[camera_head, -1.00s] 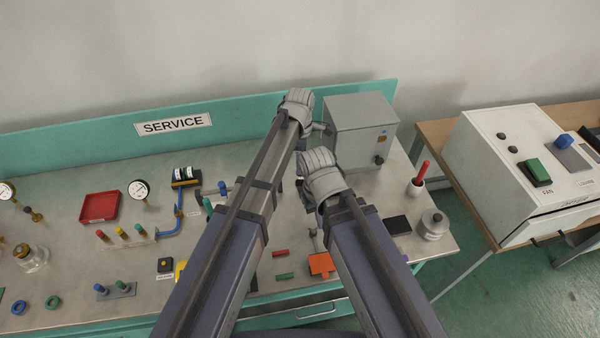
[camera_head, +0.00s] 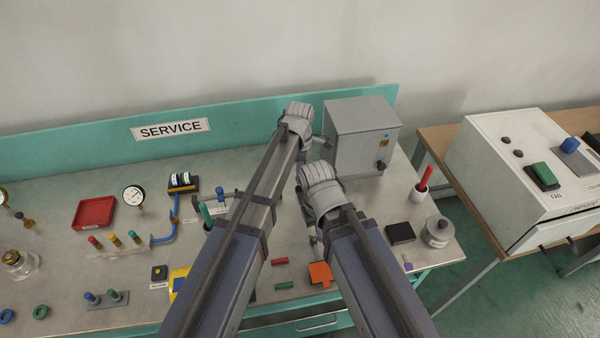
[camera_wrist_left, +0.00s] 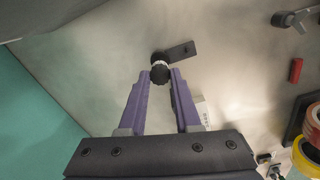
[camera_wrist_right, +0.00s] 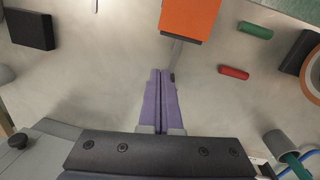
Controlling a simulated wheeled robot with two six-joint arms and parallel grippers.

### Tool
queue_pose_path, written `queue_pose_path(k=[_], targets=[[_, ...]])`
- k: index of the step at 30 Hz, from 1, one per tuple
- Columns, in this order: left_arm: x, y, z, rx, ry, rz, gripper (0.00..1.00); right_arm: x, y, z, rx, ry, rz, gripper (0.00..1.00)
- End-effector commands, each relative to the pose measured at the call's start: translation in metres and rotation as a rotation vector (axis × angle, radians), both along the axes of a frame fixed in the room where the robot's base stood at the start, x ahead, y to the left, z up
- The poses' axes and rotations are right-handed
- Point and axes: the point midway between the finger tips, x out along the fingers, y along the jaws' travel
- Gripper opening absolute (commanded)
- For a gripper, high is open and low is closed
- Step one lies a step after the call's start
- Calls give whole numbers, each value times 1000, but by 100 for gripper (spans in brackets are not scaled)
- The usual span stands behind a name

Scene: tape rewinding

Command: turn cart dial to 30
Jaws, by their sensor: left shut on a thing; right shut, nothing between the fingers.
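My left gripper (camera_wrist_left: 160,78) has its two purple fingers closed around a black ribbed knob (camera_wrist_left: 160,72). A dark flat bar (camera_wrist_left: 181,50) lies right beside the knob. I cannot read any scale or number there. In the head view my left wrist (camera_head: 297,122) is left of a grey box, and its fingers are hidden. The grey box (camera_head: 352,148) has a black knob (camera_head: 381,165) on its front. My right gripper (camera_wrist_right: 161,74) is shut and empty, pointing toward an orange block (camera_wrist_right: 190,18) with a grey strip below it.
Red and green small cylinders (camera_wrist_right: 234,72) (camera_wrist_right: 254,30) and a black block (camera_head: 400,232) lie on the metal bench. A red-handled tool in a white cup (camera_head: 420,190) and a grey canister (camera_head: 437,231) stand at right. A white machine (camera_head: 490,170) stands on a separate table.

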Motion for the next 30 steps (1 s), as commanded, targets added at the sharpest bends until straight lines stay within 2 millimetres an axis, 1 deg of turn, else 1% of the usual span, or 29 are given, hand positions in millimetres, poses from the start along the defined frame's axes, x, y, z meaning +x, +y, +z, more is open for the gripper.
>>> queue_pose_path(k=[1, 5, 15, 20, 26, 30], targets=[[0, 0, 0, 0, 0, 0, 14, 0, 0, 0, 0, 0, 0, 0], [0, 0, 0, 0, 0, 0, 0, 0, 0, 0, 0, 0, 0, 0], [0, 0, 0, 0, 0, -4, 0, 0, 0, 0, 0, 0, 0, 0], [0, 0, 0, 0, 0, -41, 0, 0, 0, 0, 0, 0, 0, 0], [0, 0, 0, 0, 0, -160, 0, 0, 0, 0, 0, 0, 0, 0], [0, 0, 0, 0, 0, -285, 0, 0, 0, 0, 0, 0, 0, 0]])
